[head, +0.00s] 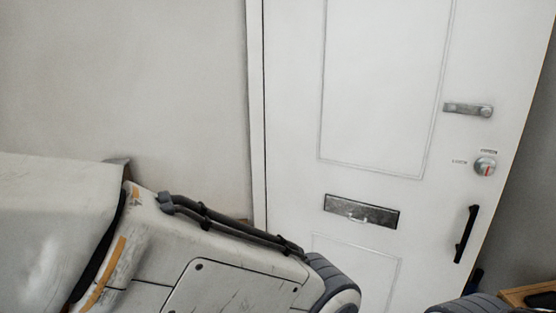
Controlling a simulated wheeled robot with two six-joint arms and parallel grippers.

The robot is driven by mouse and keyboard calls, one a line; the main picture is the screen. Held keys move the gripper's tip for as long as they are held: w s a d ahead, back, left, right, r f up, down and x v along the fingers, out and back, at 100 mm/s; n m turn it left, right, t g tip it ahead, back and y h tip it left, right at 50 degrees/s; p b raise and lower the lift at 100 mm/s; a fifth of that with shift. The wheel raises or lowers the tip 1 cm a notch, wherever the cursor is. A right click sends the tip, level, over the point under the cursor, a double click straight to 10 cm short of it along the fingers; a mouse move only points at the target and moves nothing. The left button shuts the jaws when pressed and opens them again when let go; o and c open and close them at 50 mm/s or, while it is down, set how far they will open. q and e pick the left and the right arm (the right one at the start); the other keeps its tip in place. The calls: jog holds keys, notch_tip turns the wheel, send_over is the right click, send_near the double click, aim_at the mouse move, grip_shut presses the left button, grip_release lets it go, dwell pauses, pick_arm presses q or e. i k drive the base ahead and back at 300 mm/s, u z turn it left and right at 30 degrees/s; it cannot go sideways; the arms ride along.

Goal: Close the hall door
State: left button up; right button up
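The white hall door (292,190) fills the right half of the head view, tilted in the picture. It has a lever handle (468,110), a round lock (484,166) with a red mark, a mail slot (361,211) and a black pull handle (466,234) near its right edge. A dark gap shows beyond that right edge, so the door looks ajar, though how far I cannot tell. My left arm crosses the lower left in front of the door's lower part. Neither gripper is in view.
A plain pale wall (130,80) lies left of the door frame (256,120). At the lower right corner there is a wooden piece (530,292) with a dark item on it. The space beyond the door's right edge is dark grey.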

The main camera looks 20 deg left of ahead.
aim_at(376, 103)
jog(key=k, duration=0.45)
jog(key=z, duration=1.35)
jog(key=i, duration=0.65)
jog(key=u, duration=0.65)
jog(key=i, duration=0.4)
jog(key=u, duration=0.4)
